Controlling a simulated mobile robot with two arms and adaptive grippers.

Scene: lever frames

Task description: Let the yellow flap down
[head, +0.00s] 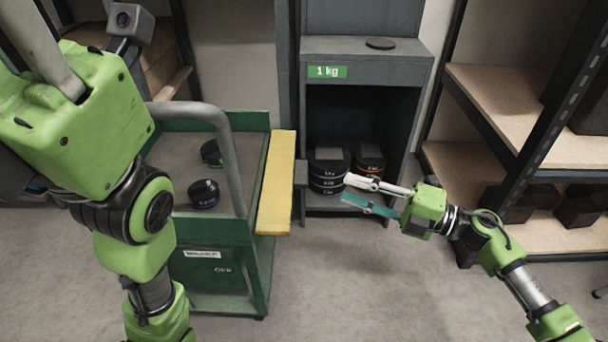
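The yellow flap (277,182) is a long narrow board along the right side of the green cart (217,244). It appears raised and roughly level with the cart's top edge. What holds it up is not clear. My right gripper (346,189) is to the right of the flap, apart from it. Its fingers are spread with nothing visible between them. My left gripper (80,118) is raised close to the camera at upper left, away from the flap. Its fingertips are cut off by the frame edge.
The cart holds black discs (203,193) and has a grey handle (226,150). A grey cabinet (366,71) labelled 1 kg holds stacked discs (329,170) behind my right gripper. A shelf rack (525,105) stands at right. The floor (345,285) between cart and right arm is clear.

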